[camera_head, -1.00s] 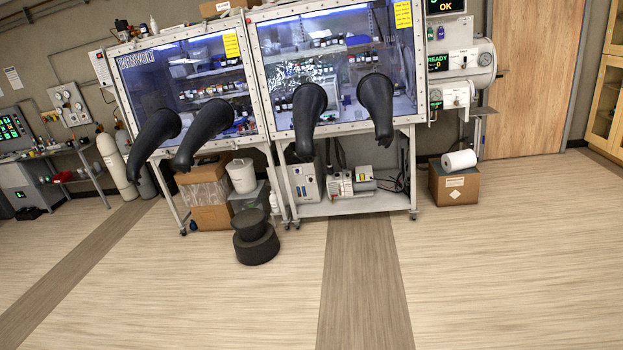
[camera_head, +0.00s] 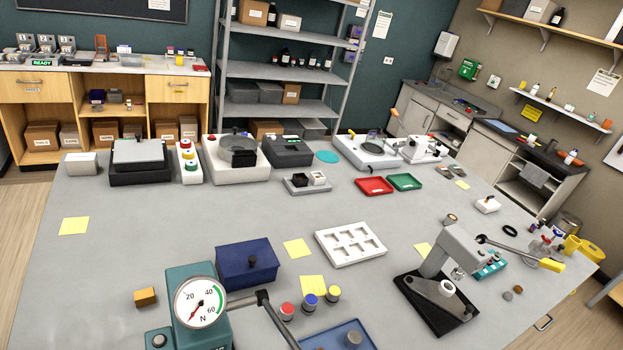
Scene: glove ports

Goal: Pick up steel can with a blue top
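The steel can with a blue top (camera_head: 310,303) stands upright on the grey table (camera_head: 150,230), near the bottom middle of the view. It is between a can with a red top (camera_head: 287,312) on its left and a can with a yellow top (camera_head: 333,294) on its right. The three stand close together in a slanted row. A dark bar of the dial gauge device passes just left of the red-topped can. My gripper is not in view.
A teal dial gauge (camera_head: 200,302) and a dark blue box (camera_head: 247,264) stand left of the cans. A blue tray (camera_head: 340,336) lies in front. A white tray with square pockets (camera_head: 350,244) lies behind. A grey press (camera_head: 440,275) stands to the right.

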